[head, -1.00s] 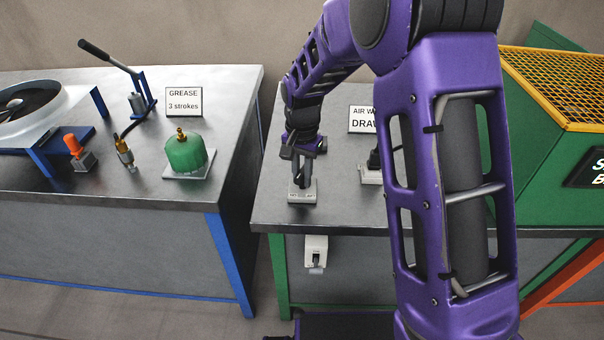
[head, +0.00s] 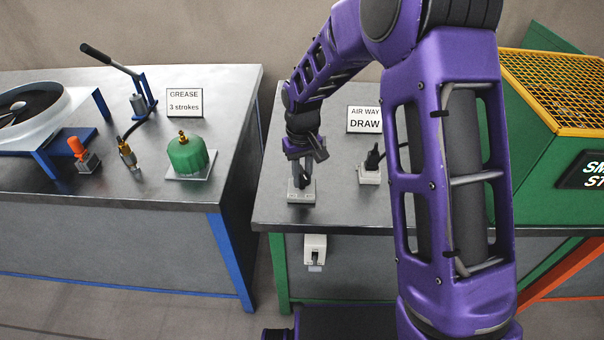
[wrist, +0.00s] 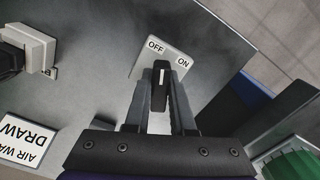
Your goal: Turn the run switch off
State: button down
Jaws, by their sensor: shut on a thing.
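The run switch has a light grey plate (wrist: 178,48) marked OFF and ON, and a black knob (wrist: 160,88) with a white pointer line. In the wrist view the line points up the picture, between the two marks and closer to OFF. My gripper (wrist: 160,97) is shut on the knob, one finger on each side. In the head view my gripper (head: 301,180) points down at the switch plate (head: 301,197) near the front left of the right bench. The knob is mostly hidden there by the fingers.
A second grey device with a black handle (head: 373,158) stands to the right, by the DRAW sign (head: 365,120). A white box (head: 315,249) hangs on the bench front. The left bench holds a green canister (head: 187,157). A green machine (head: 535,170) stands at right.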

aim_at(303, 172)
jog(key=shift+n, duration=0.6)
jog(key=c, duration=0.8)
grip_release()
jog(key=shift+o, duration=0.2)
notch_tip(303, 172, up, 18)
jog(key=p, duration=0.2)
jog(key=shift+f+p, duration=0.25)
jog(key=shift+p, duration=0.05)
jog(key=shift+d, duration=0.1)
